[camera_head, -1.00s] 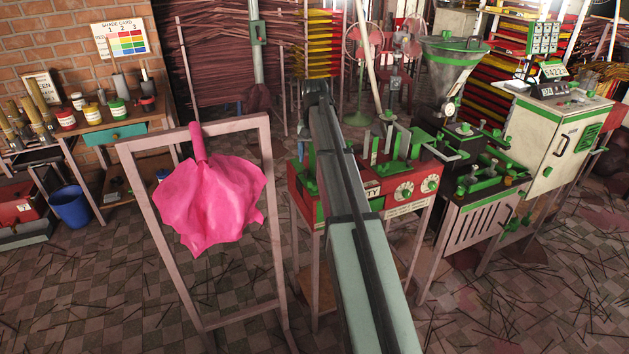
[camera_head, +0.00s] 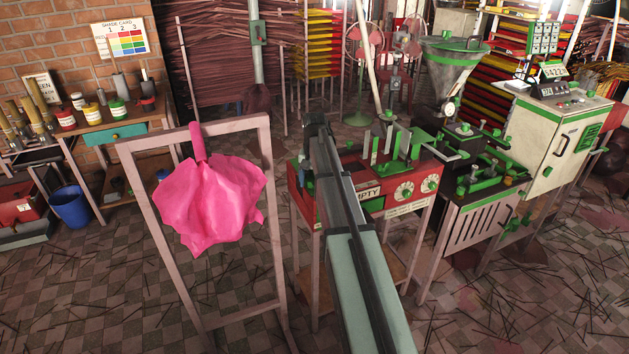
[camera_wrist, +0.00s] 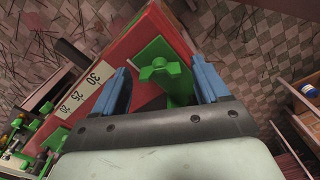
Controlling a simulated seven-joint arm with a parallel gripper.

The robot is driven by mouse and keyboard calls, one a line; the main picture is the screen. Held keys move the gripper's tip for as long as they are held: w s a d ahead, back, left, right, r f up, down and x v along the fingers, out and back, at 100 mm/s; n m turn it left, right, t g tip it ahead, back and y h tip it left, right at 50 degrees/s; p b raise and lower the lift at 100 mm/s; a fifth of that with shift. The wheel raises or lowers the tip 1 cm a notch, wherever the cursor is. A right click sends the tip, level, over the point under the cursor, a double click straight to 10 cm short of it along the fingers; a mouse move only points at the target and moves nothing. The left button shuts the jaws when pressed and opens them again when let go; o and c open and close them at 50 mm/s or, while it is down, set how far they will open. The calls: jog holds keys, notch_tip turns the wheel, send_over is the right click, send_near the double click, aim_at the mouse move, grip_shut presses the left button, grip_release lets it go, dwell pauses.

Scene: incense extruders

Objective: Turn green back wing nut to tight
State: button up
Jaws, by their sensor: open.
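In the wrist view a green wing nut (camera_wrist: 160,72) sits on a green plate on the red machine's face. My gripper (camera_wrist: 158,82) is open, with one blue finger on each side of the wing nut. The fingers look apart from it; the depth between them and the nut is hard to tell. A small green part (camera_head: 308,184) shows at the machine's left end, beside my arm.
A white scale strip (camera_wrist: 78,96) with numbers runs along the machine in the wrist view. In the head view a pink cloth (camera_head: 212,205) hangs on a frame left of my arm. A green-and-black extruder (camera_head: 470,150) stands to the right.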

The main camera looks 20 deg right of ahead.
jog(key=c, duration=1.1)
jog(key=shift+o, duration=0.2)
jog(key=shift+m, duration=0.8)
jog(key=o, duration=1.1)
jog(key=shift+c, duration=0.2)
notch_tip(320, 180, up, 14)
